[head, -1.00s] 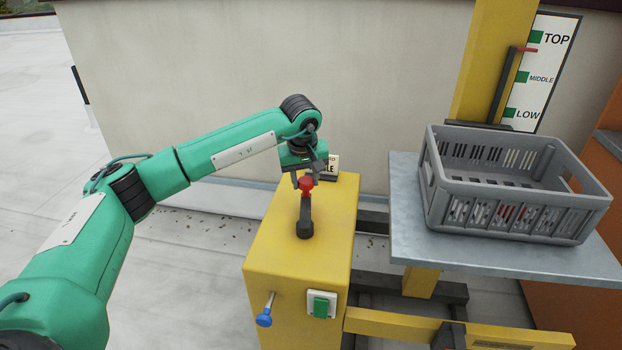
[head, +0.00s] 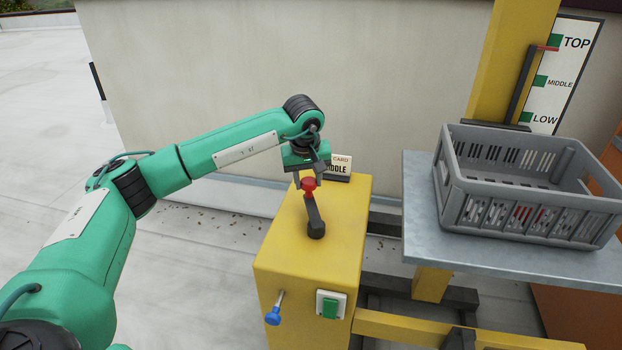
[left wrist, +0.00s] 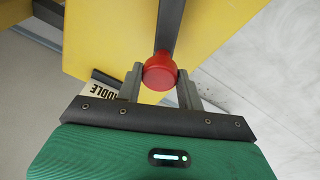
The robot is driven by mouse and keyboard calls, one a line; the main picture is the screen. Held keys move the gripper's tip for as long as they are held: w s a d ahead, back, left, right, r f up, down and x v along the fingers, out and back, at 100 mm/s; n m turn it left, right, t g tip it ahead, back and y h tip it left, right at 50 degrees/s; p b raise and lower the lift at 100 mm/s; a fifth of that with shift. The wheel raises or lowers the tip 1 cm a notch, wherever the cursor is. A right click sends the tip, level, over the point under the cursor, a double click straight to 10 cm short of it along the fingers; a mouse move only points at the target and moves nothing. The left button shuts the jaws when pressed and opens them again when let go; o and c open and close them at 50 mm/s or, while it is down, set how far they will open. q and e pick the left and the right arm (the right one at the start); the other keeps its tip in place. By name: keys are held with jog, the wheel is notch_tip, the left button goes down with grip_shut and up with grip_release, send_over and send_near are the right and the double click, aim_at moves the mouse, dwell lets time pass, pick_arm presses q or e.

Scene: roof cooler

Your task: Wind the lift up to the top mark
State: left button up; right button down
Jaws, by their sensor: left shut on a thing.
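The yellow winch box (head: 282,258) carries a dark crank (head: 314,218) with a red knob (head: 308,184). My left gripper (head: 308,180) is shut on the red knob, which also shows between its fingers in the left wrist view (left wrist: 160,72). The lift is a grey platform (head: 420,205) beside a yellow mast (head: 497,70). A white scale board (head: 568,75) has green marks for TOP, MIDDLE and LOW. The red pointer (head: 548,48) stands slightly below the middle of the TOP mark. My right gripper is not in view.
A grey slatted crate (head: 490,210) sits on the platform. A small card (head: 338,169) with MIDDLE on it stands at the back of the box. A blue-ended lever (head: 273,316) and a green switch (head: 330,306) are on the box's front. A pale wall (head: 250,80) stands behind.

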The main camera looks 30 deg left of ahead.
pick_arm(q)
jog(key=shift+a+r, duration=0.1)
jog(key=shift+a, duration=0.25)
jog(key=shift+s+a, duration=0.65)
jog(key=shift+s, duration=0.1)
jog(key=shift+s+a, duration=0.5)
jog(key=shift+s, duration=0.15)
jog(key=o, duration=0.8)
jog(key=shift+o, duration=1.3)
jog(key=shift+s+a, duration=0.1)
jog(key=shift+d, duration=0.2)
